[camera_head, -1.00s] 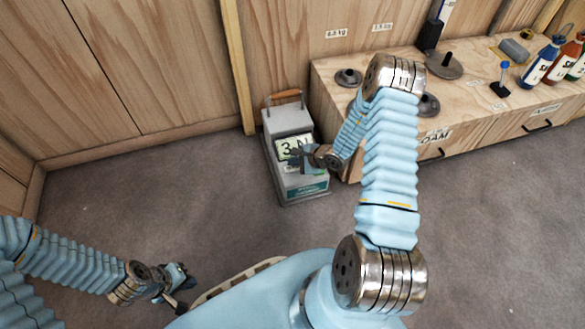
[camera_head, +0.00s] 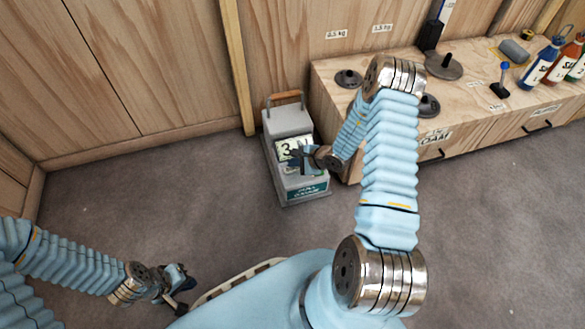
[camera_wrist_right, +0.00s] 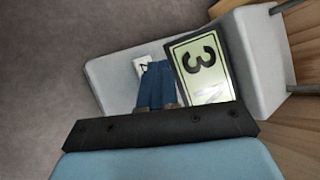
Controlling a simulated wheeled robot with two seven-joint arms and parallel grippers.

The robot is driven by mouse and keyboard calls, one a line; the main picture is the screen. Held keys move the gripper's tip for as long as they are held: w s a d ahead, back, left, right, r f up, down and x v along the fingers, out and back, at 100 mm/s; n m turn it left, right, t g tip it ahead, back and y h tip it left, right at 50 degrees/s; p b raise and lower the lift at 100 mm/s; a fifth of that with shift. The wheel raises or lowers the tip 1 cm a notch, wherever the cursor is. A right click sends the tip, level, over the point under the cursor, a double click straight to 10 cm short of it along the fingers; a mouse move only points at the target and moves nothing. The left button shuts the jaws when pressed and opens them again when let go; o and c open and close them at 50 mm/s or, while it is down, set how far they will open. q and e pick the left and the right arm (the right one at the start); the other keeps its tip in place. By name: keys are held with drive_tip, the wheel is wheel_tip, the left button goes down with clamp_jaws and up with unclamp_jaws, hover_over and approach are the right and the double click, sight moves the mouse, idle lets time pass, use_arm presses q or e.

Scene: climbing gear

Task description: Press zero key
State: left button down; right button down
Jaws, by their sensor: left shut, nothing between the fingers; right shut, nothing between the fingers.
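A grey box-shaped gauge (camera_head: 287,122) with an orange-brown handle stands on the floor beside the wooden bench. Its pale green display (camera_wrist_right: 203,68) reads 3 with a unit letter partly covered; the display also shows in the head view (camera_head: 286,145). A small white key (camera_wrist_right: 142,66) with a dark mark lies beside the display in the right wrist view. My right gripper (camera_wrist_right: 158,68) is shut and empty, its blue fingertips over the gauge face right by the key. Whether they touch it I cannot tell. My left gripper (camera_head: 187,283) is shut and empty, low at the left, far from the gauge.
The wooden bench (camera_head: 470,110) stands right of the gauge, holding dark round weights (camera_head: 348,78), a blue-topped stand (camera_head: 502,80) and several bottles (camera_head: 543,62). Plywood walls (camera_head: 130,70) close the back. The grey carpet (camera_head: 150,190) left of the gauge is clear.

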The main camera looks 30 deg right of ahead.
sight(295, 170)
idle(0.7)
drive_tip(key=shift+f+b, duration=0.4)
drive_tip(key=shift+b, duration=0.2)
drive_tip(key=shift+f+b, duration=0.4)
drive_tip(key=shift+b, duration=0.15)
idle(0.4)
drive_tip(key=shift+r, duration=0.1)
drive_tip(key=shift+r+p, duration=0.35)
drive_tip(key=shift+r, duration=0.35)
drive_tip(key=shift+r, duration=0.1)
drive_tip(key=shift+r+p, duration=1.25)
drive_tip(key=shift+r, duration=1.2)
